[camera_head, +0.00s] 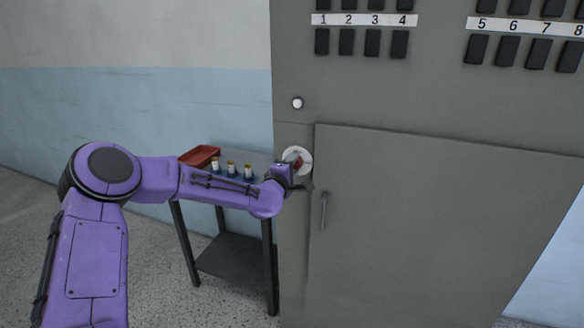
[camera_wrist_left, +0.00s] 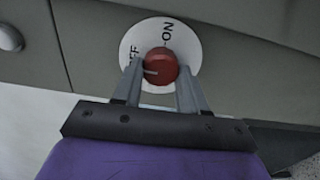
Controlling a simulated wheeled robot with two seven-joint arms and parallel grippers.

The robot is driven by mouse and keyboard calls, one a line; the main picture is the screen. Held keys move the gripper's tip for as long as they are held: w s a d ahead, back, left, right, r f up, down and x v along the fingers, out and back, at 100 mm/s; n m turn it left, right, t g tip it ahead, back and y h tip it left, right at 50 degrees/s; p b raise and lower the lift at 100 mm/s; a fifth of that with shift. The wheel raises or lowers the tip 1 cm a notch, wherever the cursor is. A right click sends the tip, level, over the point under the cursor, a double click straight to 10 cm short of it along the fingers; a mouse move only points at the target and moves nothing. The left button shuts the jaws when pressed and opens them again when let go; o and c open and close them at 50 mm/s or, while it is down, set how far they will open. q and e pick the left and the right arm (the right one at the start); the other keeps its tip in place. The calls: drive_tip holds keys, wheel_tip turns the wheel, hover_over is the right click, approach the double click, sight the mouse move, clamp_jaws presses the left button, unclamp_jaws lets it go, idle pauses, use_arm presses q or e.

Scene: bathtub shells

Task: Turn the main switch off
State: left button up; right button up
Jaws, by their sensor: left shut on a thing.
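The main switch is a red round knob (camera_wrist_left: 161,65) on a white disc (camera_wrist_left: 185,45) on the grey cabinet. In the left wrist view, ON is readable at the disc's upper right; the OFF lettering at the left is partly hidden by a finger. A pale line on the knob points left, toward the OFF side. My left gripper (camera_wrist_left: 160,80) is shut on the knob, one finger on each side. In the head view, the disc (camera_head: 303,153) shows behind my left gripper (camera_head: 295,173). My right gripper is not in view.
The grey cabinet (camera_head: 420,230) has a door handle (camera_head: 323,211) right of the switch, a white round button (camera_head: 297,103) above, and numbered black switches higher up. A small table (camera_head: 235,158) with a red tray (camera_head: 199,156) and several small items stands behind my left arm.

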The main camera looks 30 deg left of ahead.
use_arm(q)
drive_tip(key=o, duration=1.1)
drive_tip(key=shift+c, duration=0.2)
drive_tip(key=b+v, duration=0.1)
drive_tip(key=v, duration=0.9)
drive_tip(key=shift+s, duration=0.25)
drive_tip(key=shift+d, duration=0.1)
drive_tip(key=s+d+f+m+g, duration=0.2)
drive_tip(key=s+f+m, duration=0.15)
drive_tip(key=f, duration=0.45)
drive_tip(key=s+d+f+m+g, duration=0.2)
drive_tip(key=s+f+g, duration=0.15)
drive_tip(key=f, duration=0.45)
drive_tip(key=s+d+f+m+g, duration=0.2)
drive_tip(key=s+f+m, duration=0.15)
drive_tip(key=f, duration=0.35)
drive_tip(key=s+d+f+m+g, duration=0.2)
drive_tip(key=s+f+g, duration=0.1)
drive_tip(key=s+f, duration=0.6)
drive_tip(key=s+d+f+m+g, duration=0.2)
drive_tip(key=s+f, duration=0.7)
drive_tip(key=s, duration=0.8)
drive_tip(key=shift+f+m+g+h, duration=0.25)
drive_tip(key=shift+m+g, duration=0.25)
drive_tip(key=shift+g, duration=0.45)
